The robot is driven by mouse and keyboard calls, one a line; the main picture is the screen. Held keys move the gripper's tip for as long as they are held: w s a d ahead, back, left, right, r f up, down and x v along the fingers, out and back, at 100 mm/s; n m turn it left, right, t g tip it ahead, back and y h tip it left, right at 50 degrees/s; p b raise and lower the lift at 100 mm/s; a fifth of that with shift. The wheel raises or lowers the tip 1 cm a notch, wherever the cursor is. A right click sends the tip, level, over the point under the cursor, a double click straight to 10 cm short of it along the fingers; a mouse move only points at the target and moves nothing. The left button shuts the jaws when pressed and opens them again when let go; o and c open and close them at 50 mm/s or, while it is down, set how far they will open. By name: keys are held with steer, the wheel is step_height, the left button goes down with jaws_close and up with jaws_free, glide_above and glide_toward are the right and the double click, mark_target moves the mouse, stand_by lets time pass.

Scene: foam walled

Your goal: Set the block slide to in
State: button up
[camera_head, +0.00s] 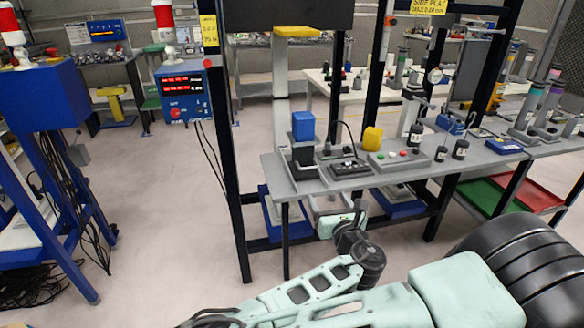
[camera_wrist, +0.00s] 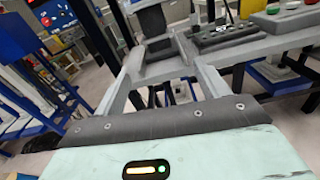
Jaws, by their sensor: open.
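The block slide shows in the head view as a blue block (camera_head: 303,126) above a dark upright housing (camera_head: 304,156), at the left end of the grey workbench (camera_head: 281,176). Which setting it is in I cannot tell. In the wrist view a dark upright part (camera_wrist: 152,20) stands ahead, and the blue block is not visible there. My gripper (camera_head: 328,203) is low at the front edge of the bench, below and in front of the slide. In the wrist view its two pale fingers (camera_wrist: 158,62) are spread apart with nothing held between them.
Right of the slide are a dark switch box (camera_head: 349,168), a grey button panel (camera_head: 396,158), a yellow part (camera_head: 372,138) and dark weights (camera_head: 460,149). A black post (camera_head: 228,165) stands left of the bench. The floor (camera_head: 150,215) left of it is clear.

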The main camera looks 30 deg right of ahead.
steer(key=p, duration=0.4)
glide_toward(308, 177)
steer(key=shift+n, duration=0.4)
steer(key=w+d+r, duration=0.1)
steer(key=w, duration=0.2)
steer(key=w+d+r, duration=0.1)
steer(key=w+r, duration=0.1)
steer(key=w, duration=0.1)
steer(key=w+d+r, duration=0.1)
steer(key=w, duration=0.2)
steer(key=shift+w+r, duration=0.2)
steer(key=shift+w, duration=0.2)
steer(key=c, duration=1.1)
steer(key=b+x, duration=0.4)
steer(key=x, duration=0.1)
steer(key=b+x, duration=0.2)
steer(key=x, duration=0.1)
steer(key=shift+w+d+f, duration=0.1)
steer(key=shift+w+f, duration=0.15)
steer(key=shift+c, duration=0.2)
steer(key=shift+w+d+r, duration=0.1)
steer(key=shift+w, duration=0.2)
steer(key=shift+w+r, duration=0.1)
steer(key=shift+r, duration=0.15)
